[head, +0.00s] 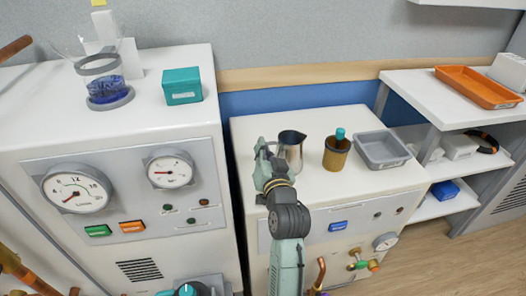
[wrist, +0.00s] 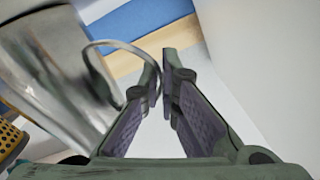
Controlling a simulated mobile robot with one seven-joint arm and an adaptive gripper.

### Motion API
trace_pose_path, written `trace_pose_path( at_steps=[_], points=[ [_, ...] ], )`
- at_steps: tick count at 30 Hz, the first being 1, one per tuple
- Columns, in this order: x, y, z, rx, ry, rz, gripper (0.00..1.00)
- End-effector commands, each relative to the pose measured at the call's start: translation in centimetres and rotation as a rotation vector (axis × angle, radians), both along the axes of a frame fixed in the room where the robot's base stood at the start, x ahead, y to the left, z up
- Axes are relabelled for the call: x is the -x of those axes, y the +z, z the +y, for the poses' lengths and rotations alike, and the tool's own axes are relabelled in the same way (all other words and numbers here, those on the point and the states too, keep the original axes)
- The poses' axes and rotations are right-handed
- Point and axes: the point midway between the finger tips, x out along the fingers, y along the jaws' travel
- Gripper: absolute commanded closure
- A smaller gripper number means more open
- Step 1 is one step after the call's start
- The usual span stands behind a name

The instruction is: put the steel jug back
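The steel jug (head: 291,151) stands upright on the white cabinet top (head: 310,190), near its back left. My gripper (head: 262,150) is just left of the jug in the head view, at the handle side. In the wrist view the jug (wrist: 50,75) fills the left, and its looped handle (wrist: 112,45) reaches to the left finger. The gripper (wrist: 161,72) is open with a gap between its fingers. I cannot tell whether the handle touches the finger or passes between the fingers.
A taller white machine (head: 130,125) with gauges rises close on the left. An orange tray (head: 478,87) is on the right shelf.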

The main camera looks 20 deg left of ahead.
Motion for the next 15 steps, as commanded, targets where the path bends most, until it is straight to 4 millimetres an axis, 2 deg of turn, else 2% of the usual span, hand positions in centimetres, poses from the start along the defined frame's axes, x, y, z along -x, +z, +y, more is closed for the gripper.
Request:
trace_pose_path(
  at_steps=[7, 15],
  points=[
    [-0.03, -0.07, -0.02, 0.000, 0.000, 0.003, 1.00],
    [-0.05, -0.13, -0.01, 0.001, 0.000, 0.005, 0.80]
  ],
)
